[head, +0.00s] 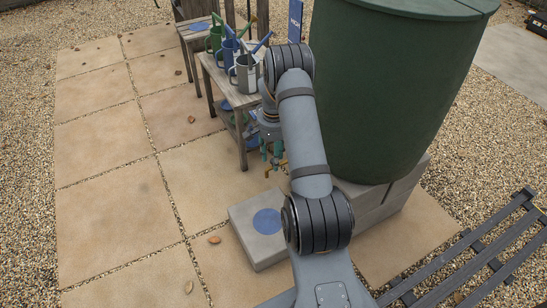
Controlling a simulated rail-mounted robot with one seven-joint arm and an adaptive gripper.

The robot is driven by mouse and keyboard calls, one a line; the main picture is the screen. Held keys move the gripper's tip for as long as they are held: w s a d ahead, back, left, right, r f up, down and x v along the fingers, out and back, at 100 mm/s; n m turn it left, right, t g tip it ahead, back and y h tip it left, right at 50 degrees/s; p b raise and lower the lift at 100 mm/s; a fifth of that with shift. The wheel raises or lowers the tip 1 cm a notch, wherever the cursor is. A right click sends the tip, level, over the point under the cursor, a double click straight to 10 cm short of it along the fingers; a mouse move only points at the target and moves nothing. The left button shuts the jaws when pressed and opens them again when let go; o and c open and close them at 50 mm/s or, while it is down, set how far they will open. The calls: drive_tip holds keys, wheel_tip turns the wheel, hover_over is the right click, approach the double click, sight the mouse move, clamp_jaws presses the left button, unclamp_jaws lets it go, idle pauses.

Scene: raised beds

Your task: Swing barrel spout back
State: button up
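The large dark green barrel (390,90) stands on grey blocks at the right of the head view.
A wooden bench (207,63) holds green (215,38), blue (228,52) and grey (244,74) watering cans close behind my gripper. A low concrete block (247,238) with a blue disc (267,221) stands in front. Dark slats (480,250) lie at lower right. The paving (105,195) at left is mostly clear.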

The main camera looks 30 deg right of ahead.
drive_tip(key=shift+c, duration=0.4)
clamp_jaws()
idle(0.5)
